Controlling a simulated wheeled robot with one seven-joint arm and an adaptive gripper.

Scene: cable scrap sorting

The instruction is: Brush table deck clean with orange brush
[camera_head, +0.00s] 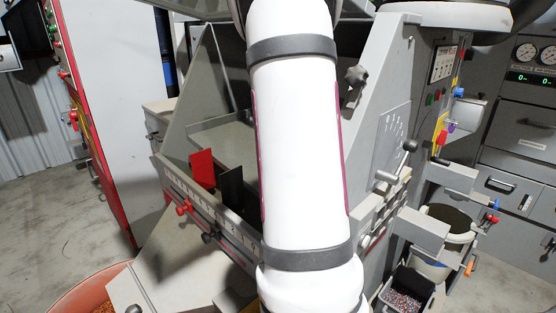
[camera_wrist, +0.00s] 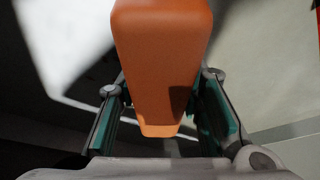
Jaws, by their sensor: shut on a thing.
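The orange brush (camera_wrist: 162,60) fills the upper middle of the wrist view, its tapered end pointing toward my gripper's base. My gripper (camera_wrist: 162,100) has its green-padded fingers on either side of the brush and is shut on it. The bristles do not show. In the camera_head view the grey table deck (camera_head: 226,136) lies behind a ruled front rail, partly hidden by my white arm. My gripper and the brush are hidden behind the arm there, so I cannot tell whether the brush touches the deck.
A red plate (camera_head: 203,167) and a black plate (camera_head: 231,188) stand at the deck's front rail. A bin of granules (camera_head: 405,301) and a bucket (camera_head: 447,230) stand at the right. An orange-red tub (camera_head: 82,294) is at the lower left. Tall panels flank the deck.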

